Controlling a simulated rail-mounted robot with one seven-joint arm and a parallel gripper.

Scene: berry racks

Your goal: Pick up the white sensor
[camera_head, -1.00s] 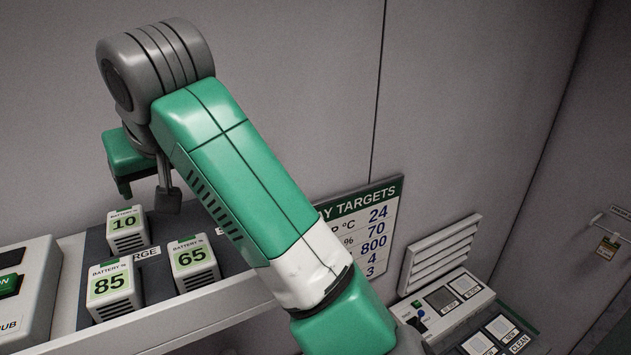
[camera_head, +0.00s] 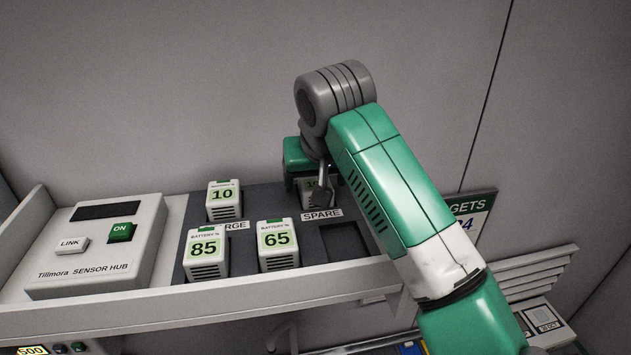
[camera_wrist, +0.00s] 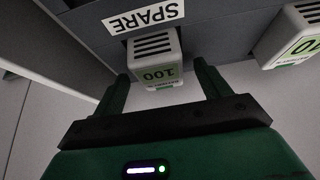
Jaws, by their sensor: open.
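A white sensor (camera_wrist: 155,58) marked 100, with a vented side, stands by the SPARE label in the wrist view. In the head view this sensor (camera_head: 307,194) is mostly hidden behind my gripper. My gripper (camera_wrist: 162,84) is open, with one green finger on each side of the sensor's near end; I cannot tell whether they touch it. Other white sensors stand on the dark tray (camera_head: 255,206): one marked 10 (camera_head: 223,202), one marked 85 (camera_head: 205,255) and one marked 65 (camera_head: 278,246). The 10 sensor also shows at the wrist view's right edge (camera_wrist: 290,35).
A sensor hub box (camera_head: 95,255) with LINK and ON buttons stands left of the tray on the shelf (camera_head: 200,310). An empty dark slot (camera_head: 343,241) lies right of the 65 sensor. The wall rises close behind. A targets board (camera_head: 473,212) is on the right.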

